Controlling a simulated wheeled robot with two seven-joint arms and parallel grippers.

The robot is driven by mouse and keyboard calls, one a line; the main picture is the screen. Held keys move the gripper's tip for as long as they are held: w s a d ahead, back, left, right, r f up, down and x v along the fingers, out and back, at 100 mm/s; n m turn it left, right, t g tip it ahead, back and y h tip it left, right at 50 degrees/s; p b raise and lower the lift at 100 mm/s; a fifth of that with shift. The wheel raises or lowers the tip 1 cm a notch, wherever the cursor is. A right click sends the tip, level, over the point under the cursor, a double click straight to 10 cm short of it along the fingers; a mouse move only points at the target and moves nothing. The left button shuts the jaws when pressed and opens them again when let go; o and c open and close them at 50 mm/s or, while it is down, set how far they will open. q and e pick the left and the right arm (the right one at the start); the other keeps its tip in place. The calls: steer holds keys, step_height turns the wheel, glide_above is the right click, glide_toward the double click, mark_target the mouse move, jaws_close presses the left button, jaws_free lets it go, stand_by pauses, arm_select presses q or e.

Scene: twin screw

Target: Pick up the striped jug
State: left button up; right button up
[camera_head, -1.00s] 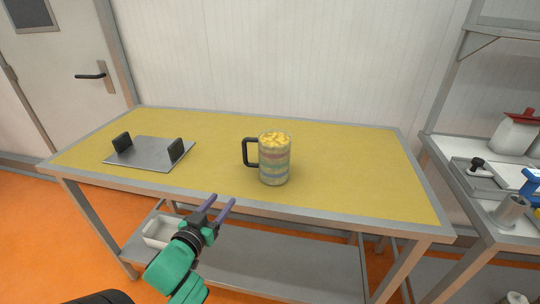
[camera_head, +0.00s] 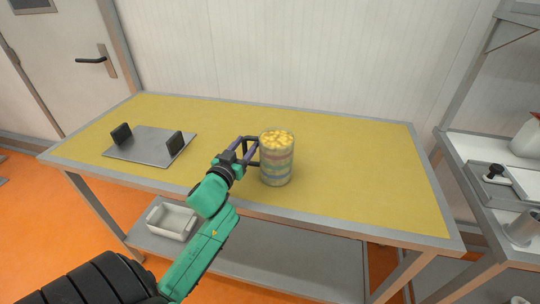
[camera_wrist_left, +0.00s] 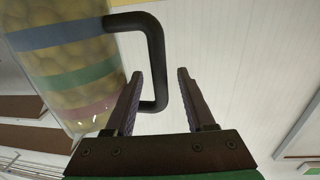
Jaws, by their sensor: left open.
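The striped jug (camera_head: 277,160) stands upright on the yellow table, filled with yellowish pieces, with coloured bands around its clear wall. In the left wrist view the jug (camera_wrist_left: 72,70) fills the upper left, and its black handle (camera_wrist_left: 158,60) reaches between the fingers. My left gripper (camera_head: 250,146) is at the handle on the jug's left side. In the left wrist view my left gripper (camera_wrist_left: 158,85) is open, with one finger on each side of the handle's vertical bar. Contact cannot be told. My right gripper is not in view.
The yellow table (camera_head: 345,150) has free room right of the jug. A grey plate with two black upright grips (camera_head: 150,146) lies at the left. A white bin (camera_head: 171,221) sits on the lower shelf. A side bench with equipment (camera_head: 490,165) stands at the right.

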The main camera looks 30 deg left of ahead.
arm_select(q)
steer(key=x, duration=0.2)
steer(key=shift+w+a, duration=0.1)
steer(key=shift+w, duration=0.25)
steer(key=shift+s, duration=0.1)
jaws_close()
stand_by(0.9)
